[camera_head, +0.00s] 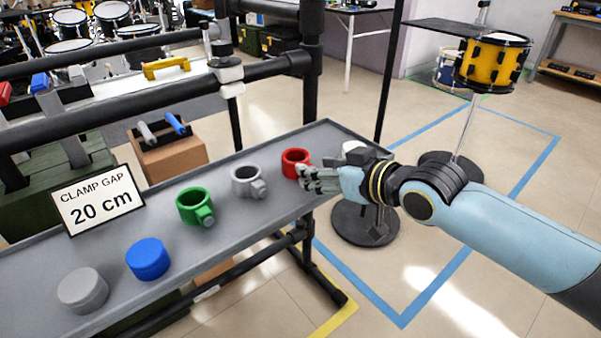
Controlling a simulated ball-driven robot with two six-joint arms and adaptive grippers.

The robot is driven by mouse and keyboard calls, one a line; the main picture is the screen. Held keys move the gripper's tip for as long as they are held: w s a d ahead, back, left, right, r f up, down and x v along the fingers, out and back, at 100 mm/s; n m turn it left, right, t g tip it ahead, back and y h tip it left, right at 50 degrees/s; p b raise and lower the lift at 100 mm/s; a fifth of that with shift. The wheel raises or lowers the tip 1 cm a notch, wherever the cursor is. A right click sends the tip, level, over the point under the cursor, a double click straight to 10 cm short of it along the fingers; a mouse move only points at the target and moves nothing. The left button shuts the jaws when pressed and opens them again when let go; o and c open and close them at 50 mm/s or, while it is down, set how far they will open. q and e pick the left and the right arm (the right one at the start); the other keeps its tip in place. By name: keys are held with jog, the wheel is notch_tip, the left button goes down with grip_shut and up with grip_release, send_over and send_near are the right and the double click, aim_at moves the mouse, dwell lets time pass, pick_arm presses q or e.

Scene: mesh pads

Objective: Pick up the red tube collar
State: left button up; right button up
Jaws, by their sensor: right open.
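The red tube collar (293,158) is a short ring lying on the grey shelf (225,222), near its right end. My right gripper (308,181) reaches in from the right and is open, with its fingers at the collar's right front side. The fingers hide part of the collar's lower front. I cannot tell whether they touch it. My left gripper is not in view.
A grey collar (240,180), a green collar (186,207), a blue cap (148,260) and a grey cap (83,291) stand left along the shelf. A sign (97,199) reads "CLAMP GAP 20 cm". Black rails (140,98) run behind. A yellow drum (490,65) stands at right.

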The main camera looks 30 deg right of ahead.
jog(key=x, duration=0.2)
jog(key=shift+w+f+b, duration=0.2)
jog(key=shift+f+b, duration=0.05)
jog(key=shift+b, duration=0.05)
jog(key=shift+w+a, duration=0.1)
grip_shut()
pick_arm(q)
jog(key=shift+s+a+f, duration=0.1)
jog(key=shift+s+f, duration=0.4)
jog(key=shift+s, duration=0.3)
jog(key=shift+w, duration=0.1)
pick_arm(e)
jog(key=shift+r, duration=0.1)
